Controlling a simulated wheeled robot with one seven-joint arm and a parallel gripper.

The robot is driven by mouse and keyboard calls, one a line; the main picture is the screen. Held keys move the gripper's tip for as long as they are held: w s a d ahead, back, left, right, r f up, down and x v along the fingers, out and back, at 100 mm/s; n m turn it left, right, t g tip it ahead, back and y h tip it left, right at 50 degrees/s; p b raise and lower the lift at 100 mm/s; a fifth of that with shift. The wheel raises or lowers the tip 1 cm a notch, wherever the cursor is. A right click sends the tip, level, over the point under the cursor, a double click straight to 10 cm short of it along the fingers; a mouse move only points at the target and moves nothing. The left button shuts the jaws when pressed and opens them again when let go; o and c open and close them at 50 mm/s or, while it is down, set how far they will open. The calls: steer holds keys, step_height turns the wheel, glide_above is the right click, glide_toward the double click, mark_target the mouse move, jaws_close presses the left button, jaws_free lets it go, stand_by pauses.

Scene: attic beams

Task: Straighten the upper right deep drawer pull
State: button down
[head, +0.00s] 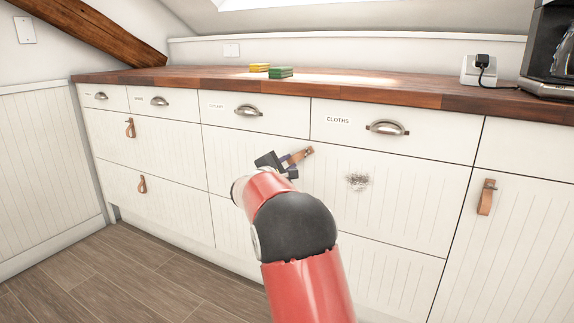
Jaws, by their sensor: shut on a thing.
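The upper right deep drawer (410,190) is a wide white grooved front below the two labelled shallow drawers. Its brown leather pull (303,154) is tilted, with its upper end to the right and its lower end slanting down left. My gripper (289,165) is shut on the lower left part of the pull. The dark fingers and my red arm hide that end of the pull and part of the drawer front.
A dark scuff (358,181) marks the drawer front right of the pull. Metal cup handles (387,128) stick out above. Other leather pulls (487,197) hang upright. The wooden counter (200,80) carries sponges (280,72) and a coffee maker (550,55). The floor (120,270) at left is clear.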

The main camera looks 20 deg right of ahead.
mark_target(304, 171)
stand_by(0.4)
steer(key=shift+s+d+f+n, duration=0.1)
steer(key=shift+s+f+n, duration=0.2)
steer(key=shift+n, duration=0.6)
steer(key=n, duration=0.1)
steer(key=f+n, duration=0.1)
steer(key=shift+s+d+n, duration=0.3)
steer(key=shift+s+d+f+n+p, duration=0.15)
steer(key=shift+s+d+n+p, duration=0.2)
steer(key=shift+n, duration=0.75)
steer(key=shift+s+d+f+n+p, duration=0.1)
steer(key=shift+s+d+n+p, duration=0.3)
steer(key=shift+n, duration=0.7)
steer(key=shift+s+d+f+n+p, duration=0.2)
steer(key=shift+s+n+p, duration=0.25)
steer(key=shift+n, duration=0.65)
steer(key=c, duration=1.3)
jaws_free()
